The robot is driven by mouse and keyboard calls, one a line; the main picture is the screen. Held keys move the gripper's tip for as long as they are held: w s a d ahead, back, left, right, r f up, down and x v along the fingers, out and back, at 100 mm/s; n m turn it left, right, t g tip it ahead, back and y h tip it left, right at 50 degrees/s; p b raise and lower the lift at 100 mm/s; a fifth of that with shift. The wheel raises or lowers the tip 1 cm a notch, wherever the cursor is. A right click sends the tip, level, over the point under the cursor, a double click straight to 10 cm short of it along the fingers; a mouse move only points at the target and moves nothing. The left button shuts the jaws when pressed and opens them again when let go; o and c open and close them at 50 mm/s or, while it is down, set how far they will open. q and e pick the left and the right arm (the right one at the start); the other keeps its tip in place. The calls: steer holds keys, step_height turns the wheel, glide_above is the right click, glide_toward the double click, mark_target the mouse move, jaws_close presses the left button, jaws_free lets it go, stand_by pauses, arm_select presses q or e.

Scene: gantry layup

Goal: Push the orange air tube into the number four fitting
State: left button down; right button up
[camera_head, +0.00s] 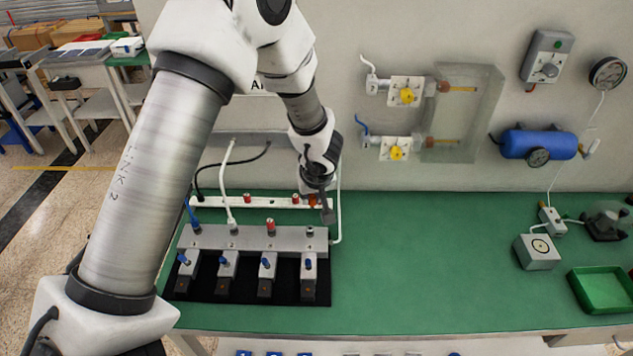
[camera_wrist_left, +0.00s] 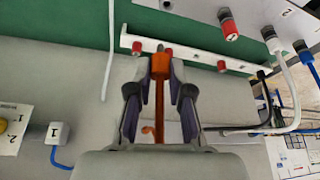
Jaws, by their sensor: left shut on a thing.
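My left gripper (camera_head: 321,199) is at the right end of the white rail, behind the grey manifold. In the left wrist view its two fingers (camera_wrist_left: 160,82) are shut on the orange air tube (camera_wrist_left: 159,68), whose thin length hangs between them to a curled end. The tube's orange part also shows in the head view (camera_head: 313,201). Its upper end overlaps the rail in the picture; I cannot tell whether it touches. The number four fitting (camera_head: 310,231) is at the manifold's right end, small and dark, with no tube in it. My right gripper is not in view.
The grey manifold (camera_head: 250,238) holds a blue tube (camera_head: 192,214) and a white tube (camera_head: 229,185) at left, and a red-topped fitting (camera_head: 270,226). The white rail (camera_head: 270,202) carries red pieces.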

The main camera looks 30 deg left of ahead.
arm_select(q)
steer(key=shift+s+d+r, duration=0.15)
steer(key=shift+s+r, duration=0.05)
steer(key=shift+r, duration=0.05)
steer(key=shift+s+f+p, duration=0.1)
steer(key=shift+p, duration=0.2)
steer(key=shift+a, duration=0.25)
steer(key=shift+f+p, duration=0.1)
steer(key=shift+p, duration=0.25)
steer(key=f+b, duration=0.1)
steer(key=f, duration=0.1)
steer(key=f+b, duration=0.2)
steer(key=shift+a+f, duration=0.2)
steer(key=shift+f, duration=0.1)
steer(key=shift+d+f+b, duration=0.15)
steer(key=shift+f+b, duration=0.5)
steer(key=shift+f, duration=0.05)
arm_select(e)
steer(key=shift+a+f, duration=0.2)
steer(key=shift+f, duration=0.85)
